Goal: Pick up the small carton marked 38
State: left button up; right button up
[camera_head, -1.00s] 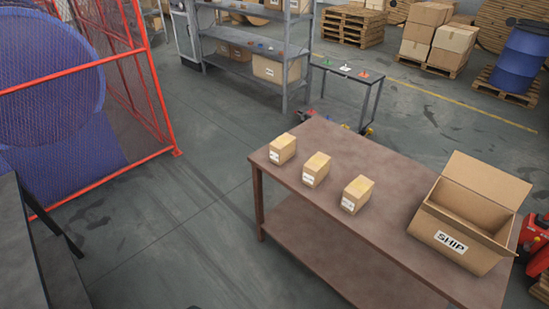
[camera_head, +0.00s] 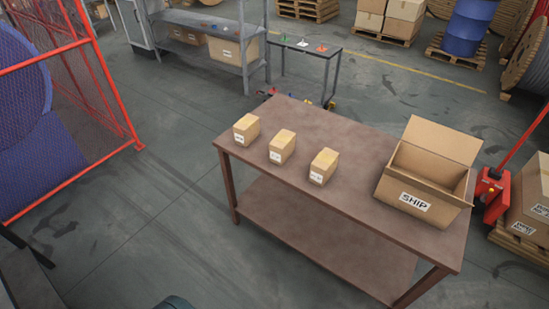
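Three small cartons stand in a row on the brown table (camera_head: 300,195): a left carton (camera_head: 246,129), a middle carton (camera_head: 282,147) and a right carton (camera_head: 324,166). Each is tan with a white label on its front face. The label print is too small to read, so I cannot tell which is marked 38. The cartons stand apart from each other, upright. Neither of my grippers is in view.
An open box marked SHIP (camera_head: 420,190) stands at the table's right end. A red pallet jack (camera_head: 492,190) is to its right. A red mesh fence (camera_head: 110,100) stands at left. The floor left of the table is clear.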

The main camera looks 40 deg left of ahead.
aim_at(246, 129)
jog(key=u, duration=1.4)
jog(key=i+j+z, duration=0.15)
jog(key=z, duration=0.35)
jog(key=i+j+z, duration=0.2)
jog(key=z, duration=0.3)
jog(key=i+j+z, duration=0.1)
jog(key=j+z, duration=0.2)
jog(key=z, duration=0.2)
